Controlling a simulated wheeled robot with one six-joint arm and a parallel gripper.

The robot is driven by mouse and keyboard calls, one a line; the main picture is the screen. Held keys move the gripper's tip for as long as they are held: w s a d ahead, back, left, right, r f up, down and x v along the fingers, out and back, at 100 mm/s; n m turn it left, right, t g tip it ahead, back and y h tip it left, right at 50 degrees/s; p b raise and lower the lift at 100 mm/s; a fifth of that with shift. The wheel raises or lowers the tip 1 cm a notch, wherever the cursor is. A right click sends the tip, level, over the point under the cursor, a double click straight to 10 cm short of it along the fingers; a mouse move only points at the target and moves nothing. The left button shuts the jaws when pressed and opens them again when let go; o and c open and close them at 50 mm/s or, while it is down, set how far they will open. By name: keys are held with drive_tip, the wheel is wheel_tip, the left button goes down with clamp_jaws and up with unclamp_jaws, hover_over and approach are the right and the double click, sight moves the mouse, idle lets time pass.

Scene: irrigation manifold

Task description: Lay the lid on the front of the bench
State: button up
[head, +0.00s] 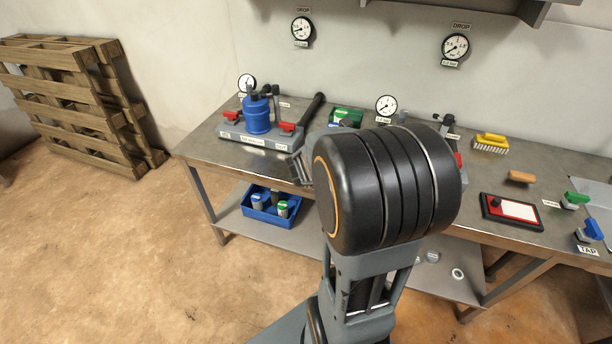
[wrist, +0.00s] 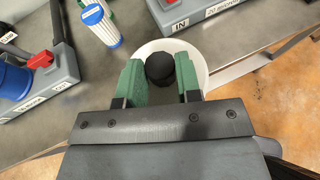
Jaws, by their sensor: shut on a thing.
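In the wrist view my gripper (wrist: 159,78) is shut on the black knob of a round white lid (wrist: 202,66), one green finger pad on each side. The lid is seen over the front edge of the metal bench (wrist: 125,52). Whether it touches the bench or hangs above it I cannot tell. In the head view my black wrist joint covers the middle of the bench (head: 198,143) and hides the lid. Only part of my gripper (head: 299,168) shows there, left of the wrist joint at the bench's front edge.
A grey block with a blue filter housing (head: 257,115) and red valves stands at the bench's left. A blue-capped white cartridge (wrist: 101,22) lies near the lid. A yellow brush (head: 490,143) and red-framed panel (head: 511,211) lie right. A blue crate (head: 271,207) sits on the lower shelf.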

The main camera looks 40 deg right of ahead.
drive_tip(key=s+d+m+g+b, duration=0.1)
drive_tip(key=s+d+m+g, duration=0.25)
drive_tip(key=s, duration=0.45)
drive_tip(key=s+d+m+g, duration=0.3)
drive_tip(key=s+m+g, duration=0.1)
drive_tip(key=s, duration=0.3)
drive_tip(key=shift+n+g, duration=0.25)
drive_tip(key=shift+n, duration=0.1)
drive_tip(key=w+d+f, duration=0.3)
drive_tip(key=f, duration=0.1)
drive_tip(key=w+d+f+p, duration=0.1)
drive_tip(key=w+d+f, duration=0.2)
drive_tip(key=w+f, duration=0.1)
drive_tip(key=w+d+f, duration=0.3)
drive_tip(key=f, duration=0.1)
drive_tip(key=shift+w+f+p, duration=0.3)
drive_tip(key=shift+f, duration=0.1)
drive_tip(key=shift+a+f, duration=0.1)
drive_tip(key=shift+f+b, duration=0.2)
drive_tip(key=shift+b, duration=0.15)
drive_tip(key=o, duration=1)
drive_tip(key=shift+r, duration=0.1)
